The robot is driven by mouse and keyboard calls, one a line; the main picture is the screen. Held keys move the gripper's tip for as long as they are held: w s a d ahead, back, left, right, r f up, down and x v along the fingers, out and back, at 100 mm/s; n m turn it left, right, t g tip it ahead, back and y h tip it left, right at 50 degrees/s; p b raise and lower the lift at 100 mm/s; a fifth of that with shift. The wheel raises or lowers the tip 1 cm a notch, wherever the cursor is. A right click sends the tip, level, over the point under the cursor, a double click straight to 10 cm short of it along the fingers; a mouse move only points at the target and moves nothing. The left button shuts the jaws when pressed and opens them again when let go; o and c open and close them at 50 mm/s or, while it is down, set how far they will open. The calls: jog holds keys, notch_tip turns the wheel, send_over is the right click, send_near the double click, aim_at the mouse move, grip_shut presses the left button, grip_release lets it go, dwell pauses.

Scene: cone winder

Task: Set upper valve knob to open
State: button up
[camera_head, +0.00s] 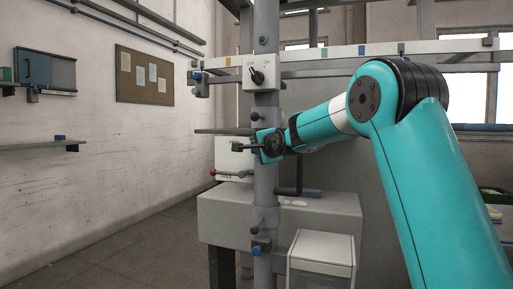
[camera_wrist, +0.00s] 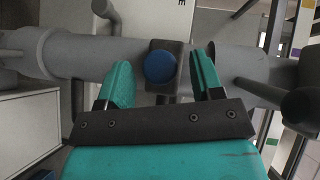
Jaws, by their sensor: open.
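A round blue knob (camera_wrist: 160,67) on a dark block sits on the grey pipe (camera_wrist: 100,55) in the wrist view. It lies between the two teal fingers of my gripper (camera_wrist: 164,62), with a gap on each side. My gripper is open and holds nothing. In the head view my gripper (camera_head: 268,144) is at the upright grey pipe (camera_head: 266,185), about mid-height, and hides the part of the pipe behind it. Another blue knob (camera_head: 257,249) shows lower on the same pipe. Which way the knob between my fingers is turned is hard to tell.
A black rotary switch (camera_head: 257,77) on a light plate is higher on the pipe. A dark side knob (camera_head: 255,116) sticks out just above my gripper. A grey machine block (camera_head: 325,212) stands behind the pipe, and a white box (camera_head: 322,262) stands low at right. Floor at left is clear.

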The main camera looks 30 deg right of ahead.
jog(key=shift+x, duration=0.85)
grip_shut()
jog(key=shift+s+a+f+b, duration=0.1)
jog(key=shift+s+a+b, duration=0.5)
jog(key=shift+a, duration=0.3)
jog(key=shift+s+a+b, duration=0.45)
jog(key=shift+s+a, duration=0.3)
jog(key=shift+a, duration=0.1)
grip_release()
jog(key=shift+s, duration=0.1)
